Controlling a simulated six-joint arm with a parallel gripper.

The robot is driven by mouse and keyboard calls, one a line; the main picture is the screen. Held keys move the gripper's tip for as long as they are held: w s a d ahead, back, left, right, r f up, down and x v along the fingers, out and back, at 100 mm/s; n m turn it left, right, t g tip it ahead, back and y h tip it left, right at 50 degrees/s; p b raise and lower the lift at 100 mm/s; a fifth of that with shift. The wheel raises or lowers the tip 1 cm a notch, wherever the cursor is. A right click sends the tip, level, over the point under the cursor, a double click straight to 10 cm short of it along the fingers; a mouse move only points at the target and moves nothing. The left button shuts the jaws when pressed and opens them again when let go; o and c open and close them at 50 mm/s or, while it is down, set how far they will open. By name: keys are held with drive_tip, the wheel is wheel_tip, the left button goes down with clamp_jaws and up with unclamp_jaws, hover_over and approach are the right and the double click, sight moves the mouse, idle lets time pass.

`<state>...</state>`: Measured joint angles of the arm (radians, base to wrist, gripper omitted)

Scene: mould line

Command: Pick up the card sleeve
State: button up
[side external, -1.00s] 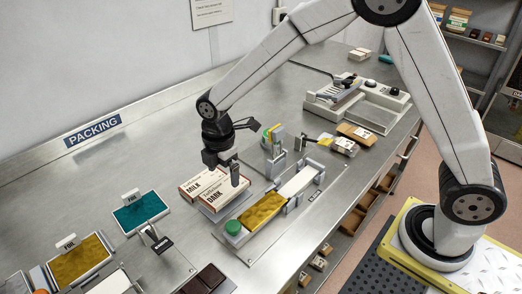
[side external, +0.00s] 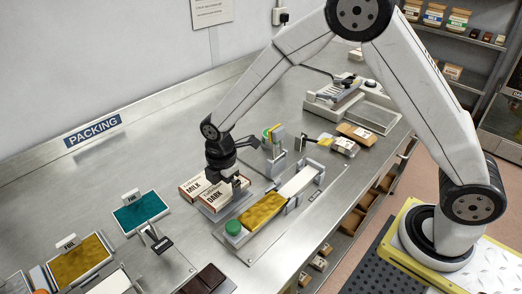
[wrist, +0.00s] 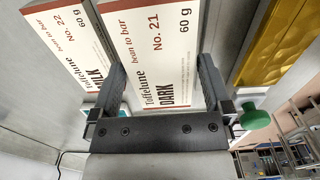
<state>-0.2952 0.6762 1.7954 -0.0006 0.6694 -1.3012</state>
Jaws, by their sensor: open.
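The DARK card sleeve (wrist: 150,40) is a white carton with a reddish-brown edge and the text "No. 21, 60 g". In the side external view the DARK sleeve (side external: 213,199) stands beside the MILK card sleeve (side external: 189,187), in a grey holder. The MILK sleeve also shows in the wrist view (wrist: 68,40). My gripper (side external: 234,188) is open at the DARK sleeve. In the wrist view my gripper (wrist: 165,85) has one finger on each side of this sleeve. Whether the fingers touch it is unclear.
A gold foil bar (side external: 262,211) lies in a fixture right of the sleeves, with a green knob (side external: 233,228) at its near end. A white tray (side external: 300,181) is behind it. A teal foil pad (side external: 140,212) lies left. Bare steel bench lies between.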

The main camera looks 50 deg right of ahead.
drive_tip(key=c, duration=0.9)
drive_tip(key=shift+r, duration=0.15)
drive_tip(key=shift+r, duration=0.45)
drive_tip(key=shift+s+d+r, duration=0.55)
drive_tip(key=shift+s+r, duration=1.4)
drive_tip(key=shift+s, duration=0.35)
drive_tip(key=shift+s+d+r, duration=0.55)
drive_tip(key=shift+s+r, duration=1.45)
drive_tip(key=shift+s, duration=0.25)
drive_tip(key=shift+s+d+r, duration=0.55)
drive_tip(key=shift+s+r, duration=1.4)
drive_tip(key=shift+s, duration=0.35)
drive_tip(key=shift+d, duration=0.1)
